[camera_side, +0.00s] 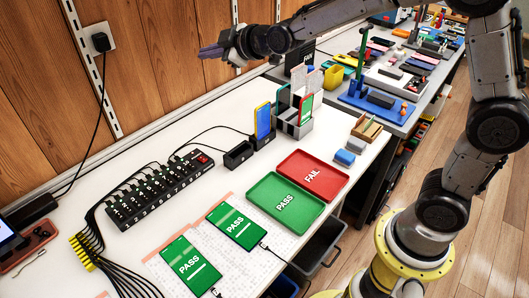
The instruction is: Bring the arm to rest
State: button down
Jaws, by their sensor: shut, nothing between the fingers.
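My gripper (211,51) is at the top middle of the side view, raised well above the white table and in front of the wooden wall. Its fingers point left and are shut with nothing between them. My arm reaches in from the right, over the back of the table. The gripper touches nothing on the table.
On the white table (110,262) lie two phones showing PASS (189,264) (236,226), a green PASS tray (285,203), a red FAIL tray (313,175) and a black hub (160,190). Phones stand in a grey rack (294,127). A cluttered second bench (410,113) stands behind.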

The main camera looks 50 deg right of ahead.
jog(key=s+d+r+m+g+h, duration=0.1)
jog(key=s+d+r+m, duration=0.15)
jog(key=s, duration=0.65)
jog(key=s+d+r+m, duration=0.15)
jog(key=s+r, duration=0.25)
jog(key=s, duration=0.5)
jog(key=s+f+m+g, duration=0.2)
jog(key=s+f, duration=0.2)
jog(key=s, duration=0.3)
jog(key=s+d+f+m+g, duration=0.1)
jog(key=s+f+g, duration=0.1)
jog(key=s+f, duration=0.2)
jog(key=s+f+m+g, duration=0.2)
jog(key=s+f+g, duration=0.1)
jog(key=s, duration=0.7)
jog(key=shift+s+d+f+m, duration=0.15)
jog(key=shift+d+f+m, duration=0.15)
jog(key=shift+f, duration=0.45)
